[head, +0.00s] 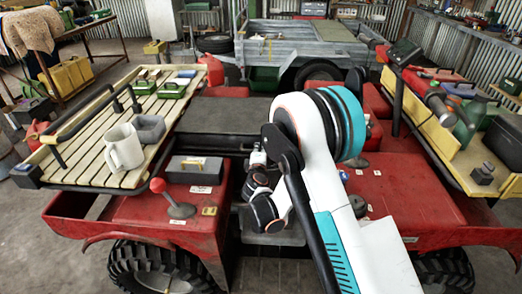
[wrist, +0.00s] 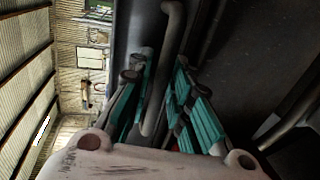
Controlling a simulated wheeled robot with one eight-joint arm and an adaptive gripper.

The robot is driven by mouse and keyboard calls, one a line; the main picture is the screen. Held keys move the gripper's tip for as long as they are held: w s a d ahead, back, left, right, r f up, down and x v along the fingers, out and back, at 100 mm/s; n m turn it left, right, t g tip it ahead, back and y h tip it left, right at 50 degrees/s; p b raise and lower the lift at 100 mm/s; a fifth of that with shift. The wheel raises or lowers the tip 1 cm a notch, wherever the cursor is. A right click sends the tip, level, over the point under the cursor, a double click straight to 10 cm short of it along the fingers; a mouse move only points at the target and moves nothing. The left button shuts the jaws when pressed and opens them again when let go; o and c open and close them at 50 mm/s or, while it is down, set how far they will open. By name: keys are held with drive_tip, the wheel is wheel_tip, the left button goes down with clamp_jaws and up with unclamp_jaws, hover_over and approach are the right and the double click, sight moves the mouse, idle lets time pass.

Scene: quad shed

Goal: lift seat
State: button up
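The left wooden rack (head: 90,165) carries a cream mug (head: 123,148), a grey tray and green boxes. A red-knobbed lever (head: 175,200) stands before the seat. The right rack (head: 452,150) holds tools and bottles. A trailer (head: 300,45) stands behind.

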clamp_jaws()
